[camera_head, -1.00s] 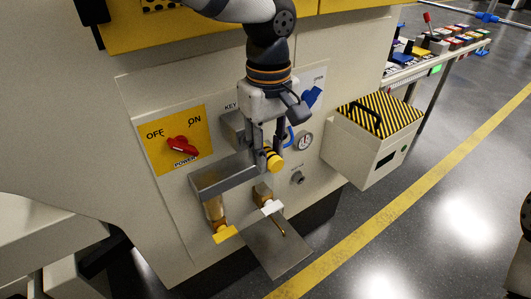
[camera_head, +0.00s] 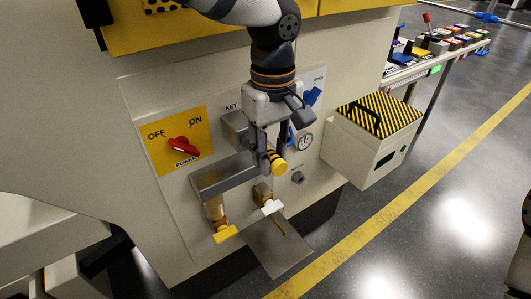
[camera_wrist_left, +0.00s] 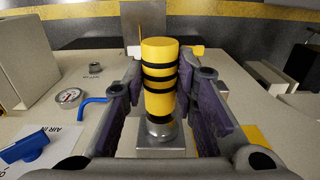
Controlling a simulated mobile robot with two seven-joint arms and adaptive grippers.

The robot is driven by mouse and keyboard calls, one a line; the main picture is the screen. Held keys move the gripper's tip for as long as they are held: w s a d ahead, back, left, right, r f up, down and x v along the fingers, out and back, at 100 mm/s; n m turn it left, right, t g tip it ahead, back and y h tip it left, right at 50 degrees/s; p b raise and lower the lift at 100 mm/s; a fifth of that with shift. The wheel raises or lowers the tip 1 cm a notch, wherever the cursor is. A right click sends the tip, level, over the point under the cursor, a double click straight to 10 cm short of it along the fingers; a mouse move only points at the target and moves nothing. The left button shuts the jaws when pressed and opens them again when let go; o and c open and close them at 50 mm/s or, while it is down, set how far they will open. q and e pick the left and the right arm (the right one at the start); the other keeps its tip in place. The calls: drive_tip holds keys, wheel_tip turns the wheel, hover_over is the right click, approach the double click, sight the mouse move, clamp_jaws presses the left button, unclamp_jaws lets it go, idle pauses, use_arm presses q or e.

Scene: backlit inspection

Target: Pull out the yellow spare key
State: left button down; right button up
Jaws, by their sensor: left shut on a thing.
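The yellow spare key (camera_head: 278,165) is a yellow cylinder with black bands. It also shows upright in the middle of the left wrist view (camera_wrist_left: 160,75). My left gripper (camera_head: 267,157) is shut on it, with one finger on each side (camera_wrist_left: 160,95). Below the key, a silver collar (camera_wrist_left: 160,130) stands over the grey key housing (camera_wrist_left: 160,150). That housing also shows below the KEY label in the head view (camera_head: 234,127), partly behind my gripper. I cannot tell how deep the key sits in it.
Left of the gripper is a yellow panel with a red power switch (camera_head: 183,146). A gauge (camera_head: 304,142) and a blue handle (camera_head: 313,96) are to the right. Below are a grey bracket (camera_head: 222,180) and brass valves with yellow (camera_head: 225,234) and white handles (camera_head: 271,207). A striped-lid box (camera_head: 373,140) projects at right.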

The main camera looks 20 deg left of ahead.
sight(285, 167)
use_arm(q)
drive_tip(key=shift+s+d+r+p, duration=0.1)
drive_tip(key=shift+s+d+p, duration=0.2)
drive_tip(key=shift+s+d, duration=0.35)
drive_tip(key=shift+s+d+r+p, duration=0.1)
drive_tip(key=shift+s+d+p, duration=0.3)
drive_tip(key=shift+d, duration=0.35)
drive_tip(key=shift+s+d+f, duration=0.15)
drive_tip(key=shift+s+d, duration=0.05)
drive_tip(key=shift+s, duration=0.05)
use_arm(e)
drive_tip(key=shift+w+r+t, duration=0.4)
drive_tip(key=shift+w+r, duration=0.55)
drive_tip(key=shift+w, duration=0.05)
